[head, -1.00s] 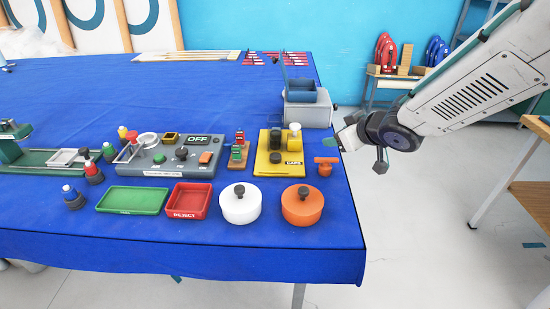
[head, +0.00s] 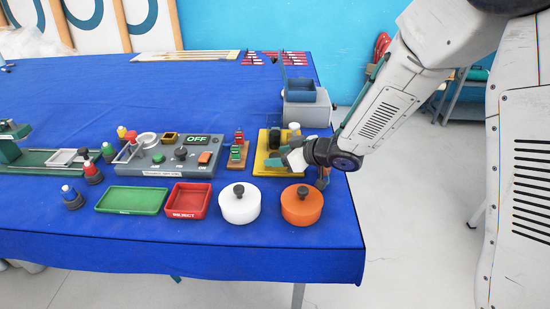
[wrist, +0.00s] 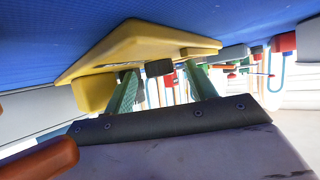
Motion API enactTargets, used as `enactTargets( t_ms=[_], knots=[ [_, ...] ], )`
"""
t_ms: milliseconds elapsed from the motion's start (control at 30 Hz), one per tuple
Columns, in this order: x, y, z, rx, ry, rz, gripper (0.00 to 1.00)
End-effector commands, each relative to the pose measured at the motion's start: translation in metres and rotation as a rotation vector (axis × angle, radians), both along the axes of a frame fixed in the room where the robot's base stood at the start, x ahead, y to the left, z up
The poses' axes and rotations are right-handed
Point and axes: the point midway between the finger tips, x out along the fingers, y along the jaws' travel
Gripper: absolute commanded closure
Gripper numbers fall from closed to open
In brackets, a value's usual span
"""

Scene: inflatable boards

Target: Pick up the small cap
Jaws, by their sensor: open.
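The small cap (wrist: 158,67) is a short dark piece on the yellow caps tray (head: 261,160). In the wrist view it shows between the two green fingers, apart from both as far as I can tell. In the head view my gripper mostly hides it. My gripper (head: 283,158) is over the front right part of the tray, low and reaching in from the right. Its fingers (wrist: 160,78) are open with nothing gripped. The yellow tray (wrist: 130,42) fills the upper middle of the wrist view.
A tall black cap (head: 275,138) and a white one (head: 294,129) stand behind my gripper. An orange handled tool (head: 322,181) lies by my wrist. White (head: 239,207) and orange (head: 301,208) lidded pots stand in front. A grey box (head: 308,115) is behind.

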Motion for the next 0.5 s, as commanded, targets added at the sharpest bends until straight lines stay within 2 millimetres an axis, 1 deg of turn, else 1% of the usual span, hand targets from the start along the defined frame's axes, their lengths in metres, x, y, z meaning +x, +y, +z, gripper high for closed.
enactTargets(
  t_ms=[200, 233, 267, 300, 400, 500],
  knots=[
    [0.001, 0.001, -0.0009, 0.0, 0.0, -0.001, 0.44],
    [0.0009, 0.0009, -0.0008, 0.0, 0.0, -0.001, 0.47],
    [0.0009, 0.0009, -0.0008, 0.0, 0.0, -0.001, 0.55],
    [0.0009, 0.0008, -0.0008, 0.0, 0.0, -0.001, 0.66],
    [0.0009, 0.0007, -0.0007, 0.0, 0.0, -0.001, 0.92],
    [0.0009, 0.0008, -0.0006, 0.0, 0.0, -0.001, 0.92]
  ],
)
